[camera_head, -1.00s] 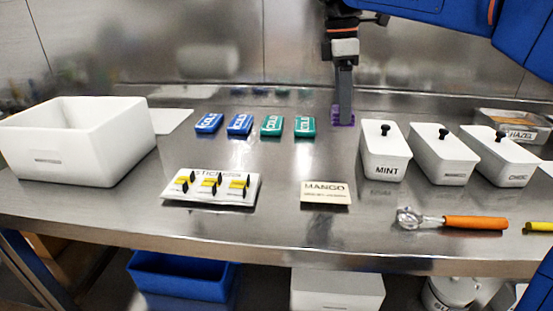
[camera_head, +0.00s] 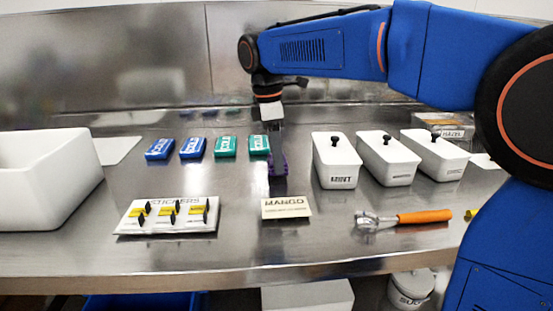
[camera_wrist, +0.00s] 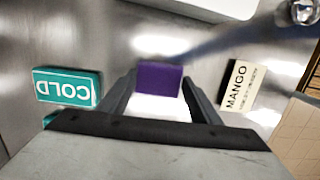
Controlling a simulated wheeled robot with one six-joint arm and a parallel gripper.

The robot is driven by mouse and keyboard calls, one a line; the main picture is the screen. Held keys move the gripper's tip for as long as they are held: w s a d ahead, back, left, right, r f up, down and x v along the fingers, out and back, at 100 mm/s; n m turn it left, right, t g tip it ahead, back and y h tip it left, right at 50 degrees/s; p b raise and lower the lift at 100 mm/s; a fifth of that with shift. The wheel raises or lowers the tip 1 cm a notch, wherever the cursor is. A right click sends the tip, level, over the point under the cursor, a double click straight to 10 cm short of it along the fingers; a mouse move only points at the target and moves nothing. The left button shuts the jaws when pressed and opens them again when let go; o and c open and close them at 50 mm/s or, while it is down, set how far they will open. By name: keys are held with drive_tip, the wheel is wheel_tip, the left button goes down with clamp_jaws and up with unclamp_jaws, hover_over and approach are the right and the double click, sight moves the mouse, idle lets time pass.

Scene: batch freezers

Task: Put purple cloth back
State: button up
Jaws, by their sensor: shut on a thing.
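The purple cloth (camera_wrist: 159,79) shows between my fingertips in the wrist view as a small flat purple piece. My gripper (camera_wrist: 155,90) is shut on it. In the head view my gripper (camera_head: 278,165) points down over the steel counter, and a bit of the purple cloth (camera_head: 285,164) shows at the fingertips. It is just right of the nearest green cold pack and left of the MINT tub. I cannot tell whether the cloth touches the counter.
Blue and green cold packs (camera_head: 192,148) lie in a row to the left. Lidded white tubs (camera_head: 335,162) stand to the right. The MANGO card (camera_head: 286,207), sticker sheet (camera_head: 168,215) and orange-handled scoop (camera_head: 425,216) lie in front. A white box (camera_head: 60,205) stands far left.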

sight(271, 160)
drive_tip(key=shift+f, duration=0.55)
drive_tip(key=shift+f, duration=0.1)
drive_tip(key=o, duration=1)
drive_tip(key=shift+o, duration=0.2)
wheel_tip(271, 160, up, 12)
drive_tip(key=a, duration=0.1)
drive_tip(key=shift+a, duration=0.25)
drive_tip(key=shift+s, duration=0.1)
